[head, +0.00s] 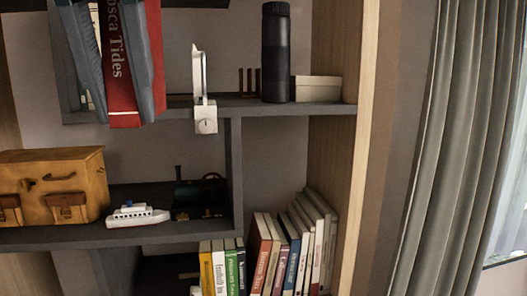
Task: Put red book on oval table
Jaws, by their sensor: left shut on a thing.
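The red book (118,75), with pale lettering on its spine, is upright at the upper left of the head view. My left gripper (123,100) is shut on it, with one grey finger on each side. The fingers hide parts of the book's sides, and its top is cut off by the frame. The book appears in front of the upper shelf; whether it touches the shelf is hard to tell. The oval table is not in view. My right gripper is not in view.
The upper shelf (270,108) holds a white metronome-like object (205,120), a black bottle (276,55) and a pale box (316,89). Below are a brown case (55,185), a toy ship (137,214) and several books (290,245). A grey curtain (440,150) hangs at right.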

